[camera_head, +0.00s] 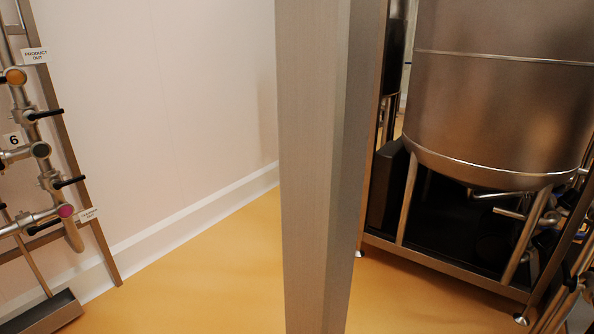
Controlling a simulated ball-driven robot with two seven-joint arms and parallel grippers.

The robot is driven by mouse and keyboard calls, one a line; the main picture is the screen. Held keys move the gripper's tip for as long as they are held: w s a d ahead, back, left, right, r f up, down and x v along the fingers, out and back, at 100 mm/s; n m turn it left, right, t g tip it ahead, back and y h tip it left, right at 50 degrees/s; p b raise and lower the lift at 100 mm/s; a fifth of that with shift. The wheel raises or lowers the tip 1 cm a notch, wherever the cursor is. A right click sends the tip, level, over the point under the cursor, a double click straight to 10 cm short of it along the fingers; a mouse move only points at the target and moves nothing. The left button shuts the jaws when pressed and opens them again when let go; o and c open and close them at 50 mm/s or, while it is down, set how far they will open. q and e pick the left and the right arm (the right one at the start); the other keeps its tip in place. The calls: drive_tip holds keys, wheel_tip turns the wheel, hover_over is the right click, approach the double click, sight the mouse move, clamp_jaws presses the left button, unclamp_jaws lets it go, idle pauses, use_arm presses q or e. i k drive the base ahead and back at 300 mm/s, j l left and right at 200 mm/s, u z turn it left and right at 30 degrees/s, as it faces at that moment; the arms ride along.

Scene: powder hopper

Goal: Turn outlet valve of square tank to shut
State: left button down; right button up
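I see no square tank that I can make out in the head view. A large round steel tank (500,100) stands on legs at the right. Pipes (520,208) show under its rounded bottom, but I cannot tell whether a valve handle is among them. At the left edge, a pipe rack carries several valves with black handles, one of them near the top (45,114); I cannot tell which vessel they serve. Neither of my grippers is in view.
A broad steel post (313,170) stands upright in the middle and hides part of the room. The round tank's steel frame (440,262) stands low on the right. A "PRODUCT OUT" sign (35,56) hangs on the rack. Orange floor (215,285) is clear left of the post.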

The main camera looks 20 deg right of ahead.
sight(567, 281)
drive_tip(key=i+j, duration=0.2)
drive_tip(key=j, duration=0.2)
drive_tip(key=i+j, duration=0.25)
drive_tip(key=j, duration=0.2)
drive_tip(key=i+j+u, duration=0.1)
drive_tip(key=j, duration=0.3)
drive_tip(key=i+j, duration=0.35)
drive_tip(key=i+j+z, duration=0.1)
drive_tip(key=i+z, duration=0.3)
drive_tip(key=i+j+z, duration=0.25)
drive_tip(key=i+z, duration=0.2)
drive_tip(key=i+l+z, duration=0.25)
drive_tip(key=i+z, duration=0.9)
drive_tip(key=i, duration=0.15)
drive_tip(key=i+j+z, duration=0.2)
drive_tip(key=i+z, duration=0.2)
drive_tip(key=i, duration=0.05)
